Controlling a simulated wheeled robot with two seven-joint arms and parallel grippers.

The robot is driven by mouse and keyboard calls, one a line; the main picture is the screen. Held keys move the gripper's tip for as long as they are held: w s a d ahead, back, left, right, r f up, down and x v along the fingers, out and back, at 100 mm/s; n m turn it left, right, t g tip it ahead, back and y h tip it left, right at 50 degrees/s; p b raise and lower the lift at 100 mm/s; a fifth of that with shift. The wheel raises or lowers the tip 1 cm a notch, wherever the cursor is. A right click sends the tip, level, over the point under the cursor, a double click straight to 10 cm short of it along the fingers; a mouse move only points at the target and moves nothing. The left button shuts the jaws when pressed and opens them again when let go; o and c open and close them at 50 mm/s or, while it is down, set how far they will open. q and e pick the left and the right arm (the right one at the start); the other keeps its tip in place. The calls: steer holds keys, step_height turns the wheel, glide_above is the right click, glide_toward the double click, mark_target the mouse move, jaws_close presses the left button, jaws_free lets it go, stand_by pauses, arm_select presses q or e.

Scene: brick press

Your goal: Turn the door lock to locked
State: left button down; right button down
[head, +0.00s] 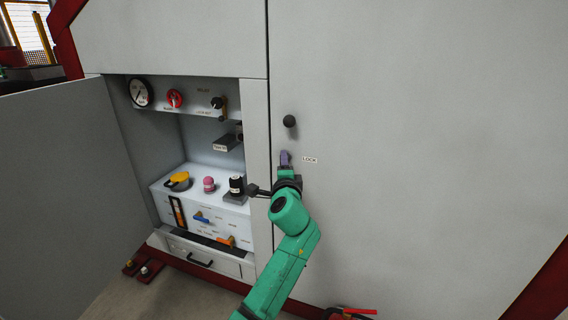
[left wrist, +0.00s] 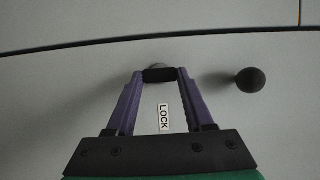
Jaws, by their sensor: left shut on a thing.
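The door lock's dark grip (left wrist: 160,75) sits on the grey door, just beside the LOCK label (left wrist: 163,118). My left gripper (left wrist: 160,76) is shut on it, one purple fingertip at each end of the dark grip. In the head view the left gripper (head: 285,158) reaches up to the door, just left of the LOCK label (head: 310,160), and hides the lock. I cannot tell from the frames whether the lock stands at locked. My right gripper is not in view.
A round black knob (head: 289,121) stands out from the door above the lock; it also shows in the wrist view (left wrist: 250,80). Left of the door is an open cabinet with a gauge (head: 140,93), several controls and a drawer (head: 200,259). The door's right side is clear.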

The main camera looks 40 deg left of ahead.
arm_select(q)
steer(key=shift+c, duration=1.4)
jaws_free()
steer(key=v, duration=1.4)
steer(key=shift+s+d, duration=0.2)
steer(key=shift+s, duration=0.05)
